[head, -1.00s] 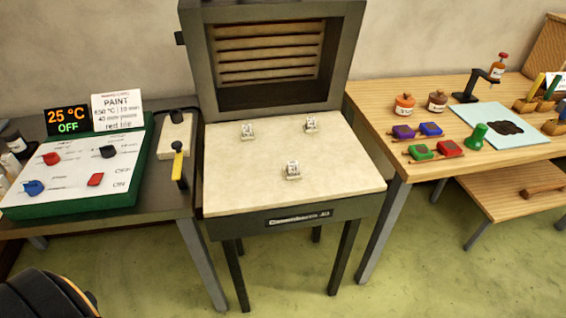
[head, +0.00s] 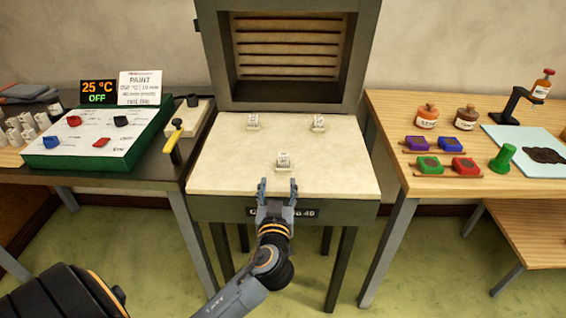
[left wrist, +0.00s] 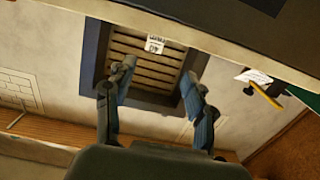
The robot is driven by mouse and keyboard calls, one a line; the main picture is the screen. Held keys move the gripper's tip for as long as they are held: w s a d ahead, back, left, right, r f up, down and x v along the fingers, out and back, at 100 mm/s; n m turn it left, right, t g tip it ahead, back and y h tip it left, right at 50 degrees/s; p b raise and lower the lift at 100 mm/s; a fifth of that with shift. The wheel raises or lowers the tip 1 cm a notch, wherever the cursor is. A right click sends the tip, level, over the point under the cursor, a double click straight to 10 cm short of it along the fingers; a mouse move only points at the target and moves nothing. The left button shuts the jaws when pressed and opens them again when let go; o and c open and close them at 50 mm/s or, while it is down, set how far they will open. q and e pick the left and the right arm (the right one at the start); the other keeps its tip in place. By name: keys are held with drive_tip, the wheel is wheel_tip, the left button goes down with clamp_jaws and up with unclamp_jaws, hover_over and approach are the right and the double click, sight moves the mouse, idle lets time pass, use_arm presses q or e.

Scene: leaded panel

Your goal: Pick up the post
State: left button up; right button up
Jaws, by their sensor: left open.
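Three small white posts with printed labels stand on the pale kiln slab (head: 220,178): one at the back left (head: 253,121), one at the back right (head: 319,123), and one near the front middle (head: 284,161). A labelled white post (left wrist: 156,44) shows between and beyond my fingers in the left wrist view. My left gripper (head: 278,186) is open and empty at the slab's front edge, just short of the front post and apart from it. The left wrist view shows its two spread fingers (left wrist: 158,88). My right gripper is in neither view.
The kiln chamber (head: 290,60) stands open behind the slab. A yellow-handled lever (head: 173,148) and a green-framed control board (head: 95,135) are on the left. The right wooden table (head: 435,187) holds jars, coloured blocks and a green stamp-like piece (head: 503,158).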

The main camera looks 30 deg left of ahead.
sight(283, 162)
use_arm(q)
drive_tip(key=p+x, duration=0.1)
drive_tip(key=x, duration=0.6)
drive_tip(key=shift+d, duration=0.1)
drive_tip(key=x, duration=0.2)
drive_tip(key=p+x, duration=0.1)
drive_tip(key=x, duration=0.1)
drive_tip(key=shift+w+d+r, duration=0.1)
drive_tip(key=shift+w+d, duration=0.1)
drive_tip(key=shift+w, duration=0.3)
drive_tip(key=shift+w+a, duration=0.2)
drive_tip(key=shift+w, duration=0.1)
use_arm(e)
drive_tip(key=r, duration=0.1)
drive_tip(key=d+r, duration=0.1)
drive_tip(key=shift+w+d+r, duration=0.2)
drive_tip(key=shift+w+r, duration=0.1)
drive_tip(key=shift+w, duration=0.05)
use_arm(q)
drive_tip(key=c, duration=1)
clamp_jaws()
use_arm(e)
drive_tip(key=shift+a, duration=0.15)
